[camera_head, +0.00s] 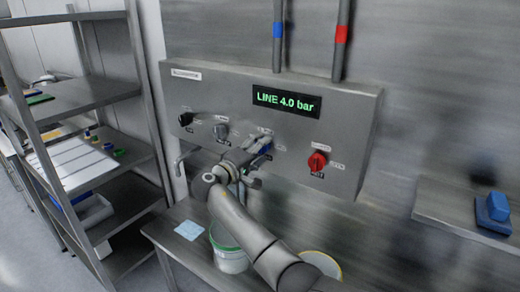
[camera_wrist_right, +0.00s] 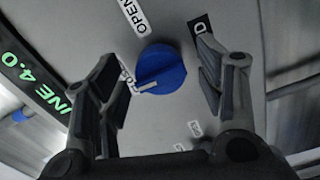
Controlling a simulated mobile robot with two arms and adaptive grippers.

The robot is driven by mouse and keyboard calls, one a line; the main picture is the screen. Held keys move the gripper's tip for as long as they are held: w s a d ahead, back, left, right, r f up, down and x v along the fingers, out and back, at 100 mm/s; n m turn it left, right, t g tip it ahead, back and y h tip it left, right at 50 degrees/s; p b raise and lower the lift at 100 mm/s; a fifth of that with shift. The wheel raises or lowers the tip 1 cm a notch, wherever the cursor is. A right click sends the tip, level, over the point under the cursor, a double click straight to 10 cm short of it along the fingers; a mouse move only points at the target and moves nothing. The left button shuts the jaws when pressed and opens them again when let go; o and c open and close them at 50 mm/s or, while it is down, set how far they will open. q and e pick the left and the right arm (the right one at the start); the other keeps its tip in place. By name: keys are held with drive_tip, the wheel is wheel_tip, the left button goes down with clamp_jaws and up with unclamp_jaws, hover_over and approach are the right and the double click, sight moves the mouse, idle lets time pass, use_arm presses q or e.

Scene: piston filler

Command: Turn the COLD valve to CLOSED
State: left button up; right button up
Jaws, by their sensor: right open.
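The blue COLD valve knob (camera_head: 265,147) sits on the grey panel, partly hidden behind my right gripper (camera_head: 258,152) in the head view. In the right wrist view the knob (camera_wrist_right: 161,68) lies ahead of and between the spread fingers of my right gripper (camera_wrist_right: 168,90), with gaps on both sides. Its white pointer mark is at its lower left edge, by a partly hidden label (camera_wrist_right: 126,76). The OPEN label (camera_wrist_right: 135,16) is above it. A black label (camera_wrist_right: 201,32), mostly hidden by the right finger, ends in D. My left gripper is not in view.
A red knob (camera_head: 317,161) is right of the COLD valve on the panel, and darker knobs (camera_head: 186,119) are left. The display (camera_head: 286,101) reads LINE 4.0 bar. A white bucket (camera_head: 229,258) stands below. A shelf rack (camera_head: 92,180) stands at left.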

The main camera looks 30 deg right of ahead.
drive_tip(key=v, duration=1.1)
drive_tip(key=shift+a, duration=0.1)
